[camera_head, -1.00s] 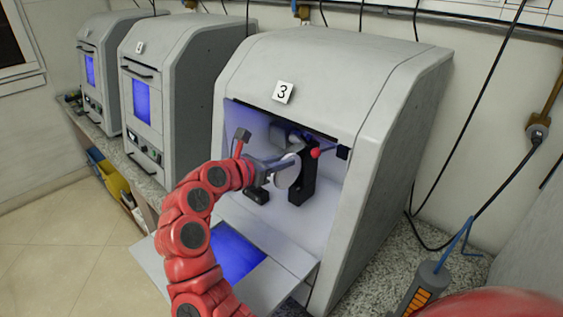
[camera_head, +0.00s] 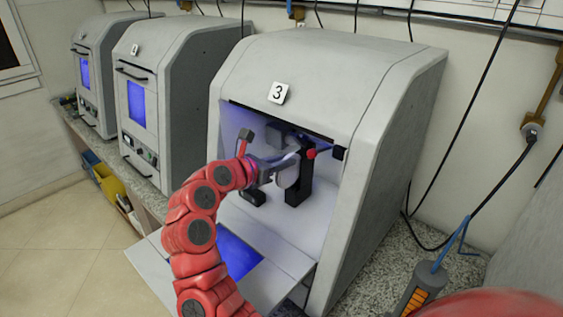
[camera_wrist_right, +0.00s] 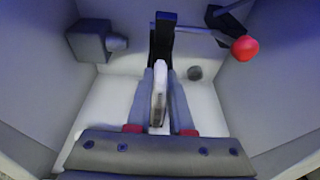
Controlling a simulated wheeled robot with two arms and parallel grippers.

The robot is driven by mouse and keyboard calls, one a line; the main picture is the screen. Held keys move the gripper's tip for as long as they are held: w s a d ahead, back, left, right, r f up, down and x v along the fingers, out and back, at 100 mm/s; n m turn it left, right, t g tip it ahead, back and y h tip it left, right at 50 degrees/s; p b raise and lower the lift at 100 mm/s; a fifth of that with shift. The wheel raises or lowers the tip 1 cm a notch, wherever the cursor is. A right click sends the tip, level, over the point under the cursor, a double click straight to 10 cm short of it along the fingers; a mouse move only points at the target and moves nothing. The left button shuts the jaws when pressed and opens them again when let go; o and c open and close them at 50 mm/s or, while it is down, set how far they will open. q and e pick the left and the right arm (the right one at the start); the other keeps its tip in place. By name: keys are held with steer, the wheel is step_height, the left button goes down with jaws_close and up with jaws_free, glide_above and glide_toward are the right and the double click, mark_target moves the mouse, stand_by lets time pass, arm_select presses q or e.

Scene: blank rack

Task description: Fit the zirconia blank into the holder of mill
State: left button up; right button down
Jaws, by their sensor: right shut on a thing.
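My right gripper (camera_head: 280,170) reaches into the open chamber of mill 3 (camera_head: 335,75) and is shut on the white zirconia blank (camera_head: 287,178). In the right wrist view the blank (camera_wrist_right: 159,92) shows edge-on, upright between the two grey fingers (camera_wrist_right: 158,95). Its far edge is at the lower end of the black upright holder (camera_wrist_right: 163,40); I cannot tell whether it is seated in it. The holder also shows in the head view (camera_head: 302,180), just right of the blank. A red ball knob (camera_wrist_right: 244,48) is to the holder's right. My left gripper is out of view.
A dark block with a short nozzle (camera_wrist_right: 90,42) stands on the chamber's left side. The lowered door (camera_head: 285,257) lies in front, under my arm. Two more mills (camera_head: 175,100) with shut doors stand at left. A handheld device (camera_head: 418,290) is at lower right.

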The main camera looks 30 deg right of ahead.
steer(key=shift+x, duration=0.85)
steer(key=c, duration=0.7)
jaws_free()
steer(key=shift+c, duration=0.2)
steer(key=b+v, duration=0.4)
steer(key=v, duration=1.3)
steer(key=shift+s+a, duration=0.1)
steer(key=shift+a, duration=0.15)
